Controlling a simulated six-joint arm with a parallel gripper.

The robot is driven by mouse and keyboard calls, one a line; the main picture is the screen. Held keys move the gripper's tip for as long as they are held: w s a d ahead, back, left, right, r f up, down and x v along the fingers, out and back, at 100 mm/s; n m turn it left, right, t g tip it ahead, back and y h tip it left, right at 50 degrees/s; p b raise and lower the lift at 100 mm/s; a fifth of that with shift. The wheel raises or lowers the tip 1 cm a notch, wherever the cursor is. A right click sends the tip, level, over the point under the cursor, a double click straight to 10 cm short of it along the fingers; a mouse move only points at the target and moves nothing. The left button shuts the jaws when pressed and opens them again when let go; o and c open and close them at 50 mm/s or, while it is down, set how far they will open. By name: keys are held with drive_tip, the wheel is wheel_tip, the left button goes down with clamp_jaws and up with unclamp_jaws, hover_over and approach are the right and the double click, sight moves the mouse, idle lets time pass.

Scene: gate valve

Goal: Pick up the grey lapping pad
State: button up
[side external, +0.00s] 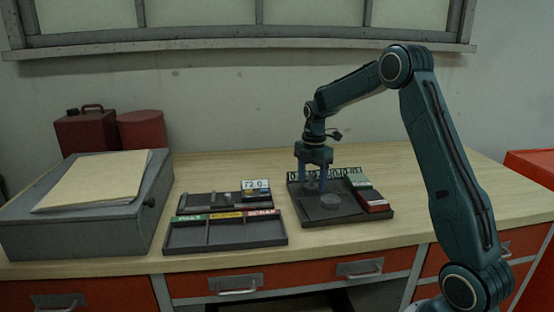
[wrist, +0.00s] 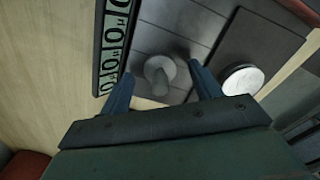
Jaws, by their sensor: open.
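The grey lapping pad (wrist: 158,72) appears to be the round grey piece with an upright knob in the wrist view. It stands on the dark tray, between and slightly beyond my fingertips. My gripper (wrist: 163,82) is open and empty, with one finger on each side of the pad, and no contact shows. In the side view my gripper (side external: 311,184) points down over the left part of the dark tray (side external: 345,217). The pad is small and partly hidden by the fingers there.
A pale-faced round disc (wrist: 242,80) lies on the tray close to my right finger; it also shows in the side view (side external: 330,201). Green and red blocks (side external: 368,195) sit at the tray's right. A compartment tray (side external: 226,245) with coloured labels stands to the left.

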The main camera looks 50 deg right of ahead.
sight(312, 174)
drive_tip(key=shift+f, duration=0.25)
drive_tip(key=shift+c, duration=0.2)
drive_tip(key=c, duration=1.1)
drive_tip(key=shift+r, duration=0.1)
wheel_tip(312, 174, up, 20)
idle(0.6)
